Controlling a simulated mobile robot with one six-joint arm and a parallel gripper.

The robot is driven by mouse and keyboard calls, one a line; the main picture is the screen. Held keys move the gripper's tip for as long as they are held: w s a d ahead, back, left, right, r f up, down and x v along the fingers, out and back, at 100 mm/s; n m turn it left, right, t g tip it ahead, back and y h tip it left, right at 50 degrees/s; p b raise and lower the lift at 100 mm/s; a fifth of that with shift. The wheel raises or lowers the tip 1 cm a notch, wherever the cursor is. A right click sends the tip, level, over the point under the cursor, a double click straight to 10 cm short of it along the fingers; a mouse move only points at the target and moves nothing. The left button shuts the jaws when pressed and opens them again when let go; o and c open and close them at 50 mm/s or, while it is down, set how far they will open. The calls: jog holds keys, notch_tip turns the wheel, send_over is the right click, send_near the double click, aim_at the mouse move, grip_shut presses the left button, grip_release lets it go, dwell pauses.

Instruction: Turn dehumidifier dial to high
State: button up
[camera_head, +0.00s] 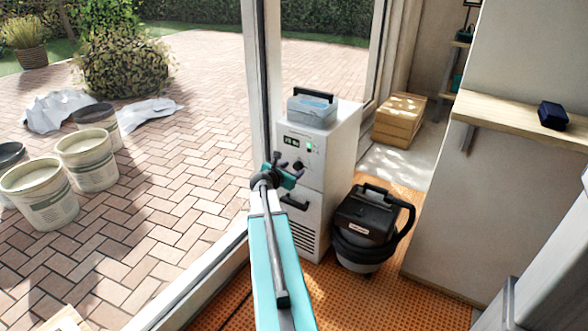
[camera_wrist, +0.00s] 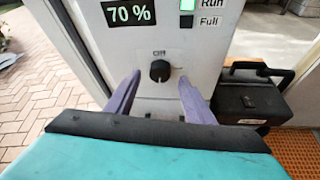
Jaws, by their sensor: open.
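The white dehumidifier (camera_head: 338,150) stands by the glass door frame. Its black dial (camera_wrist: 159,71) shows in the wrist view below an "Off" label, with the pointer mark near the label. The display (camera_wrist: 130,12) reads 70 %, and the green Run light (camera_wrist: 187,5) is lit above a dark Full light. My gripper (camera_wrist: 160,88) is open, its two purple fingers pointing at the panel on either side of the dial. No finger visibly touches the dial. In the head view my gripper (camera_head: 286,170) is in front of the panel and partly hides it.
A black vacuum (camera_head: 366,220) stands close at the dehumidifier's right. A wooden shelf (camera_head: 510,115) juts from the right wall. Orange matting (camera_head: 430,290) covers the floor. Buckets (camera_head: 88,160) stand outside on the paving.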

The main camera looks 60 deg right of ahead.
jog(key=p+v, duration=0.1)
jog(key=v, duration=1)
jog(key=shift+p, duration=0.4)
jog(key=shift+s, duration=0.1)
